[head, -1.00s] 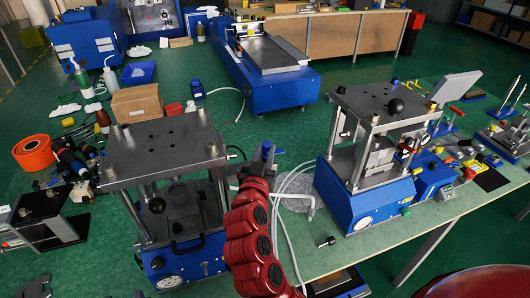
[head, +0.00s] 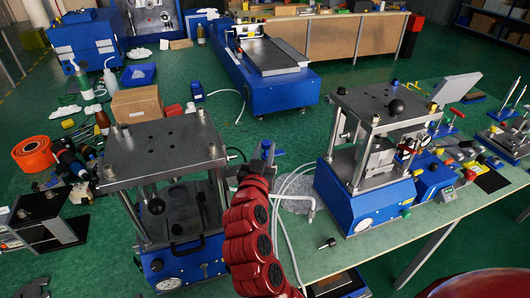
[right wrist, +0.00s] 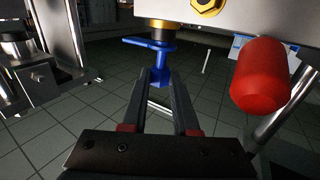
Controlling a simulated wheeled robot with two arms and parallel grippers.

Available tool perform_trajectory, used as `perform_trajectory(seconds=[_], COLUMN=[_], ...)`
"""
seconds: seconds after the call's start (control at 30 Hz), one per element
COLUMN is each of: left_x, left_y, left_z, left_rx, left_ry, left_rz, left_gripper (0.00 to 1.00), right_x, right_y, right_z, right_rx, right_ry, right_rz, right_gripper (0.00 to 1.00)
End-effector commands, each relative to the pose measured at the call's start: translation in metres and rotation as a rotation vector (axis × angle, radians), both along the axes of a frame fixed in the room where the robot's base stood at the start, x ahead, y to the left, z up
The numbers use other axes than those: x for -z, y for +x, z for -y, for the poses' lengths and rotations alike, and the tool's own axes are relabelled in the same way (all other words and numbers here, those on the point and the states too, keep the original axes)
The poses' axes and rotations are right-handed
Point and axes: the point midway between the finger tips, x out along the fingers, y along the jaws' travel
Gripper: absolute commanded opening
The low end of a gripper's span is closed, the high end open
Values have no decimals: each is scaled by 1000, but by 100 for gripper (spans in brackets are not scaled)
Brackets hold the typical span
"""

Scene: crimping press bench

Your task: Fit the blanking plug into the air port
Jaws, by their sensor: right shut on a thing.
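My right gripper (head: 267,153) is at the end of the red arm, in the middle of the head view, between the two presses. In the right wrist view its two dark fingers (right wrist: 158,85) are shut on the stem of a blue plug (right wrist: 160,62), which has a bar-like part sticking out to the left. The plug stands upright just under a brass fitting (right wrist: 170,32), which looks like the air port, on the underside of a pale block (right wrist: 225,22). I cannot tell how far the plug sits inside it. My left gripper is not in view.
A red rounded cap (right wrist: 262,75) hangs close to the right of the fingers. In the head view, a press (head: 165,148) stands to the left and another (head: 365,205) to the right. White hoses (head: 290,215) and a small black knobbed part (head: 326,242) lie between them.

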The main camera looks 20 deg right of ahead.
Motion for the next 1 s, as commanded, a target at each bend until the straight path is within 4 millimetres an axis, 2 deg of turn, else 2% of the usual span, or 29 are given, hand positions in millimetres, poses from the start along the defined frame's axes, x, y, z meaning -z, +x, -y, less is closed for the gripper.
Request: perform_trajectory(seconds=[0.57, 1.0], left_x=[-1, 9], left_y=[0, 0], left_z=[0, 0], left_rx=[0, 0], left_ry=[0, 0], left_rz=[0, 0], left_gripper=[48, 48], right_x=[-3, -3], right_y=[0, 0], right_z=[0, 1], right_rx=[1, 2], right_ry=[0, 1], right_rz=[0, 0], right_gripper=[0, 0])
